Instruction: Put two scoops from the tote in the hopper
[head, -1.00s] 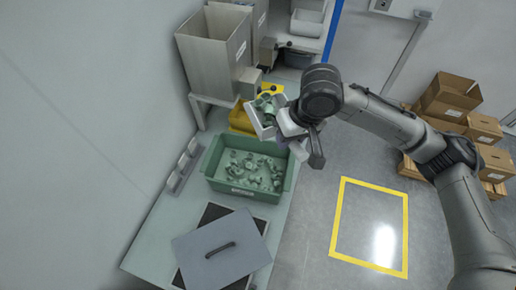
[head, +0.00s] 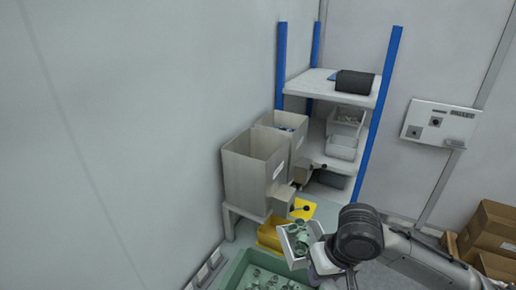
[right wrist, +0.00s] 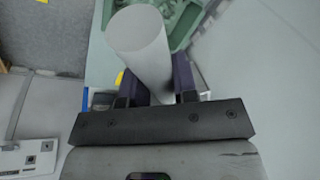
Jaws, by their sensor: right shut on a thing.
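A white scoop (head: 297,239) holding several green caps is in the head view. My right gripper (head: 323,265) is shut on its handle, partly hidden behind my wrist. In the right wrist view, the pale round handle (right wrist: 142,48) stands between the fingers of my right gripper (right wrist: 158,85). The green tote (head: 236,267) with loose green caps is at the bottom of the head view, cut off by the edge. Its corner also shows in the right wrist view (right wrist: 183,44). Two open-topped metal hoppers (head: 246,182) stand side by side beyond the scoop. My left gripper is out of view.
A yellow bin (head: 268,236) sits just left of the scoop, below the near hopper. A shelf with blue posts (head: 382,95) holds pale bins (head: 342,147) at the back. A panel (head: 440,123) is on the right wall. Cardboard boxes (head: 492,232) stand at right.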

